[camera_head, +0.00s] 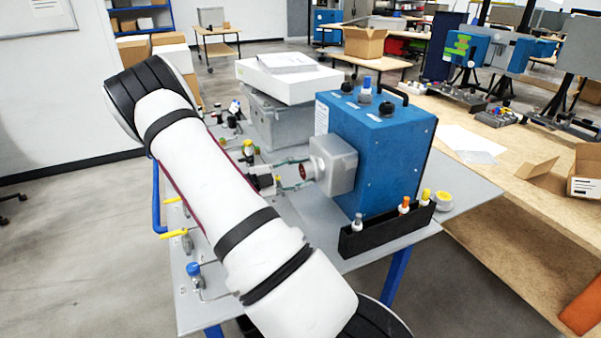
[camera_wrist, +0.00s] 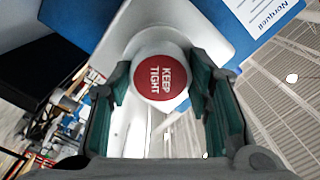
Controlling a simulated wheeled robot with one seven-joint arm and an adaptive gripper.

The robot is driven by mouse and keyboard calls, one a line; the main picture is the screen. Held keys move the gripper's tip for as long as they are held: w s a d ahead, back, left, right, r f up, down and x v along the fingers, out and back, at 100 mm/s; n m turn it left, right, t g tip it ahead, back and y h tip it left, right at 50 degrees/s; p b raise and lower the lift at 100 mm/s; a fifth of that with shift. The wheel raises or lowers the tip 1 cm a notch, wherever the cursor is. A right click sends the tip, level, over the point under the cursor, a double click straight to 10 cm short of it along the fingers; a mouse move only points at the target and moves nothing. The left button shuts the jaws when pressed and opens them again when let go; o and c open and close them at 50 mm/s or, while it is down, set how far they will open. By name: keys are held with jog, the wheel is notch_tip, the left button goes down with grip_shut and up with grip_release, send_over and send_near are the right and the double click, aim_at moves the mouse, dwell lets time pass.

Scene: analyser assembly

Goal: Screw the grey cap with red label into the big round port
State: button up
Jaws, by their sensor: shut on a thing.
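The grey cap with a round red label reading "KEEP TIGHT" (camera_wrist: 160,79) is between the teal finger pads of my gripper (camera_wrist: 158,92). My gripper (camera_head: 291,175) is shut on the cap, which faces the grey box (camera_head: 335,160) on the side of the blue analyser (camera_head: 380,150). The cap lines up with the round port side of this box. The port opening is hidden behind the cap in the wrist view, and I cannot tell how deep the cap sits or whether its threads are engaged.
A black holder (camera_head: 385,232) with several small coloured-cap bottles stands along the analyser's front. Valves and fittings (camera_head: 175,234) lie left of my arm. A white box (camera_head: 288,82) is stacked behind.

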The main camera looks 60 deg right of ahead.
jog(key=m, duration=1)
jog(key=shift+r+p, duration=0.1)
jog(key=shift+p, duration=0.25)
jog(key=m, duration=0.5)
jog(key=m+p, duration=0.1)
jog(key=m, duration=0.3)
jog(key=shift+m, duration=0.4)
jog(key=o, duration=1.1)
